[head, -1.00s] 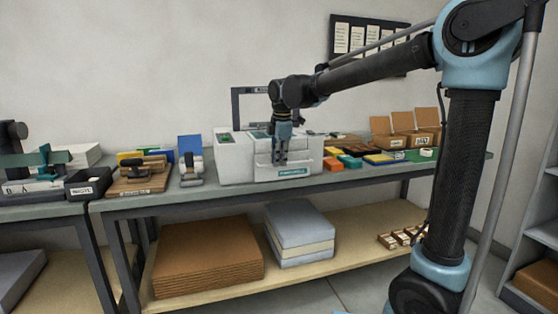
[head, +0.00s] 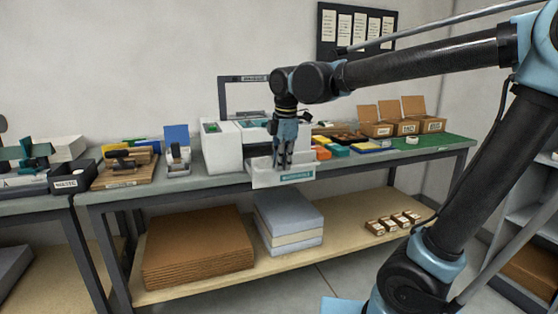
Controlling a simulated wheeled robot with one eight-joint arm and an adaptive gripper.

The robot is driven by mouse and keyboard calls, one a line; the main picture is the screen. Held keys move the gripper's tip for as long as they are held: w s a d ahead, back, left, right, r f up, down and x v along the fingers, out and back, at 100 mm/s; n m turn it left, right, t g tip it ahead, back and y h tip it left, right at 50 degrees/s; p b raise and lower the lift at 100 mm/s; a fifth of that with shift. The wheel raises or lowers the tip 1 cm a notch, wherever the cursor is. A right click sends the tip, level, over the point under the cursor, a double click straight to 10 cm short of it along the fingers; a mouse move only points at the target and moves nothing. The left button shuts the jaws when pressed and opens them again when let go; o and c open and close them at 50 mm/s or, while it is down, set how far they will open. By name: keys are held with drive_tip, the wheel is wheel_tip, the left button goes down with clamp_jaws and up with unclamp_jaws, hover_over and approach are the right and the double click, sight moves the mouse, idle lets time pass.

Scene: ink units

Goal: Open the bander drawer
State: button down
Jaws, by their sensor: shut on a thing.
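The bander (head: 222,146) is a white machine on the bench, with a dark frame arch (head: 223,97) above it. Its white drawer (head: 263,180), with a teal label on the front, stands out from the machine's front, past the bench's front edge. My gripper (head: 283,166) points down at the drawer front and is shut on it, at the handle. The fingers cover the handle, so the exact grip is hidden. How far the drawer reaches back inside the machine cannot be seen.
Right of the bander lie several coloured blocks (head: 338,150) and open cardboard boxes (head: 376,129). Left are a wooden block tool (head: 124,170) and a dark labelled bin (head: 70,180). The lower shelf holds brown sheets (head: 197,245) and a pale stack (head: 290,222). Space before the drawer looks clear.

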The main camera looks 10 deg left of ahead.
drive_tip(key=shift+s+d, duration=0.1)
drive_tip(key=shift+s, duration=0.05)
drive_tip(key=c, duration=1.7)
unclamp_jaws()
drive_tip(key=shift+r, duration=0.1)
drive_tip(key=r, duration=0.4)
drive_tip(key=s+r, duration=0.1)
drive_tip(key=r, duration=0.2)
drive_tip(key=d+r, duration=0.1)
drive_tip(key=r, duration=0.3)
drive_tip(key=shift+s+d+r, duration=0.1)
drive_tip(key=shift+s+r, duration=0.2)
drive_tip(key=shift+s, duration=0.1)
